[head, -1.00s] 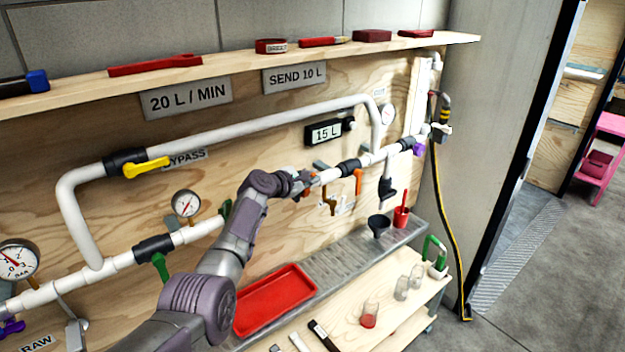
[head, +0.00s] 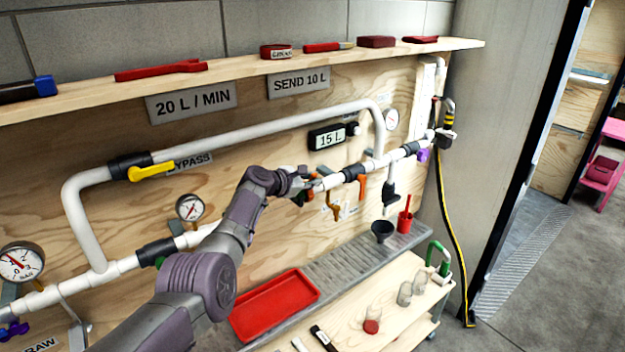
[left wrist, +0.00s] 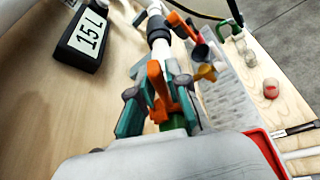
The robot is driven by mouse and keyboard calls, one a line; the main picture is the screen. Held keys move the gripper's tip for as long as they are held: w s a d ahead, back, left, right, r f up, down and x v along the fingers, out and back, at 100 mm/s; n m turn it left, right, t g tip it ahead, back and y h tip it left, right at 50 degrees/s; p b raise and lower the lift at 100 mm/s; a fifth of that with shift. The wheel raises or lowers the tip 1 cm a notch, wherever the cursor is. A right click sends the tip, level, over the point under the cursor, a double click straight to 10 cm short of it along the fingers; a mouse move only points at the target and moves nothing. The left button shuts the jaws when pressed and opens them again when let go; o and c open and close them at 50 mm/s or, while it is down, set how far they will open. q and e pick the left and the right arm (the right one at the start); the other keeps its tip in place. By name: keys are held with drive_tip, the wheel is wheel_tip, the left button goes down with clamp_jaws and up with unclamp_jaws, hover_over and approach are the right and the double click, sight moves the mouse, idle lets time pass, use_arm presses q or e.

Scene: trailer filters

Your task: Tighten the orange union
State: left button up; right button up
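The orange union (left wrist: 157,82) is on the white pipe run and shows as upright orange wings in the left wrist view. My left gripper (left wrist: 156,88) has its teal fingers on either side of these wings, with no clear gap. In the head view, my left gripper (head: 312,184) is at the pipe, left of a black valve (head: 353,172) with an orange lever (head: 362,187). The gripper and arm hide most of the union there. My right gripper is in neither current view.
A brass tap (head: 332,207) hangs just below the pipe near the gripper. The 15 L display (head: 326,137) and bypass pipe (head: 250,127) are above. A red tray (head: 275,304), black funnel (head: 382,229) and red cup (head: 405,221) are below. Glasses stand on the cart (head: 385,325).

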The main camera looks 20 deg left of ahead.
use_arm(q)
drive_tip(key=shift+o, duration=1.3)
drive_tip(key=shift+a, duration=0.1)
drive_tip(key=v, duration=1.2)
drive_tip(key=shift+f, duration=0.1)
